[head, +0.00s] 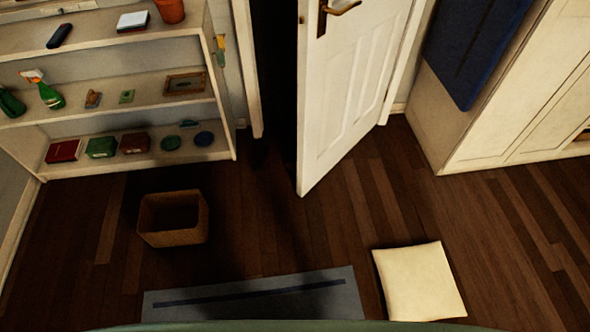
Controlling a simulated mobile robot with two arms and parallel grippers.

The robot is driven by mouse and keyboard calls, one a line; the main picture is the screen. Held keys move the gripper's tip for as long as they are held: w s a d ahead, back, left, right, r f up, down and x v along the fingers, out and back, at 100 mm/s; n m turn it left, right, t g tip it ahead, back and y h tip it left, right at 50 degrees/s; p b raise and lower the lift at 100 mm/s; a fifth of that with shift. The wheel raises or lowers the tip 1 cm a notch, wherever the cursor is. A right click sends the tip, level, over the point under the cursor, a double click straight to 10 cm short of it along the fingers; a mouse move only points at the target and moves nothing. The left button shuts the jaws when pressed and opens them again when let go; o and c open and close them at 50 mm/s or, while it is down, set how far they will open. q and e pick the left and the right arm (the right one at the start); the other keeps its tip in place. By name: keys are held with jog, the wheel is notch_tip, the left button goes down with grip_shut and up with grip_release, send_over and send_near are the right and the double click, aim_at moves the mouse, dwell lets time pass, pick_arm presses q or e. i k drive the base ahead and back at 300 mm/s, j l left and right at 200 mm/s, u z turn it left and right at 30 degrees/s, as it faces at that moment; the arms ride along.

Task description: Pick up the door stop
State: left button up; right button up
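I cannot pick out a door stop for certain in the head view. A small brown object (92,98) on the middle shelf at the left is too small to identify. The white door (345,90) stands ajar over the wooden floor, with a brass handle (343,8) near the top of the frame. No door stop is clear to see at its lower edge, where the floor is dark. Neither of my grippers is in view.
A white shelf unit (130,167) with several small items stands at the left. A pale cabinet (490,120) stands right. Floor between basket and cushion is clear.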

aim_at(289, 165)
jog(key=i+j+z, duration=0.15)
jog(key=i, duration=0.45)
jog(key=i+j+z, duration=0.1)
jog(key=i, duration=0.5)
